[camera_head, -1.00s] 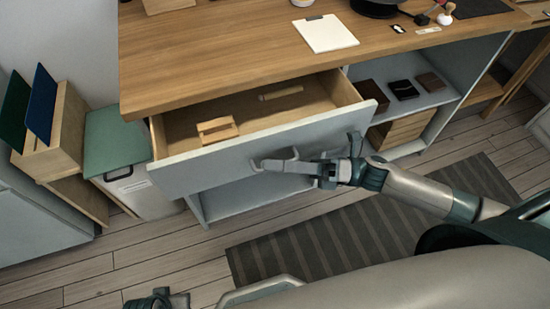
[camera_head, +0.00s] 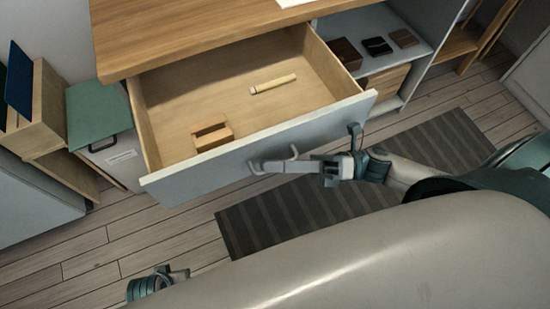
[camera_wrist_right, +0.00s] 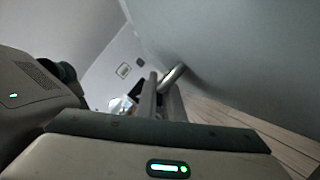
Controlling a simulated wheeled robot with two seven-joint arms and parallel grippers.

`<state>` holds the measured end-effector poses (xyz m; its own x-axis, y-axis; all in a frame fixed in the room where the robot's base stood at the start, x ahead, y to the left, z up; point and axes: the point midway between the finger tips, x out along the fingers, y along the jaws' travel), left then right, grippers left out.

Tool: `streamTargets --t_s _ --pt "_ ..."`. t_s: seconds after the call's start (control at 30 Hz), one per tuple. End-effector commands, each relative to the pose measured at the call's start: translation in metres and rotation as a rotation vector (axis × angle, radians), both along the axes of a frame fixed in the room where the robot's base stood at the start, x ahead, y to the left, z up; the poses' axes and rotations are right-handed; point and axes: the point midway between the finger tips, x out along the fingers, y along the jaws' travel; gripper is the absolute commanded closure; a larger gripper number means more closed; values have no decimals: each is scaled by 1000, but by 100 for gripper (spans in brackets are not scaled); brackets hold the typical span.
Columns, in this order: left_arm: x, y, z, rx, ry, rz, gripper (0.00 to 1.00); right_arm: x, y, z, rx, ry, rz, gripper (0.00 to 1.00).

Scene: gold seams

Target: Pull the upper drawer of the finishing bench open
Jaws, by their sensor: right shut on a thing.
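The upper drawer (camera_head: 205,175) of the finishing bench (camera_head: 190,38) stands well out from under the wooden top, its inside in plain view. My right gripper (camera_head: 312,168) is at the drawer's front, shut on the grey drawer handle (camera_head: 272,164). In the right wrist view the fingers (camera_wrist_right: 160,95) reach to the metal handle (camera_wrist_right: 174,74) beside the pale drawer front. My left gripper (camera_head: 172,276) is low at the bottom left of the head view, away from the bench; its fingers are too small to judge.
In the drawer lie a small wooden block (camera_head: 212,134) and a light stick (camera_head: 273,84). A green-lidded bin (camera_head: 100,125) and a wooden rack (camera_head: 45,110) stand at the left. An open shelf (camera_head: 375,60) holds several dark items. A striped mat (camera_head: 280,215) lies on the floor.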

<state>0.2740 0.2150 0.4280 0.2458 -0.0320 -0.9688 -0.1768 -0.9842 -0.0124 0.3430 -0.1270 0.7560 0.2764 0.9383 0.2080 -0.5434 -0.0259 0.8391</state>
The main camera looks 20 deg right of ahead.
Motion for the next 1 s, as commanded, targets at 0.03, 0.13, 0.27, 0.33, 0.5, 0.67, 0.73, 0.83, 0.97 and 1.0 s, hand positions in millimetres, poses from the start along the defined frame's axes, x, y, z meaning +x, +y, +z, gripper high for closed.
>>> streamTargets --t_s 0.03,0.13,0.27,0.33,0.5,0.67,0.73,0.83,0.97,1.0 --pt "-1 0 0 0 1 0 69 0 0 -1 -2 1 0 100" --pt "-2 0 0 -1 1 0 69 0 0 -1 -2 1 0 100" --pt "-3 0 1 0 3 0 69 0 0 -1 -1 0 0 85" --pt "-4 0 1 0 3 0 69 0 0 -1 -1 0 -1 85" --pt "-5 0 1 0 4 0 69 0 0 0 -1 0 -1 85" --pt "-5 0 1 0 4 1 69 0 0 0 0 0 0 85" --pt "-5 0 1 0 4 1 69 0 0 0 0 0 0 85" --pt "-5 0 1 0 5 1 69 0 -2 -1 -1 0 -1 85" --pt "-4 0 2 1 5 1 69 -3 -9 -4 -1 2 -1 85" --pt "-4 0 4 0 3 1 69 -4 -12 -5 -1 2 -1 85"
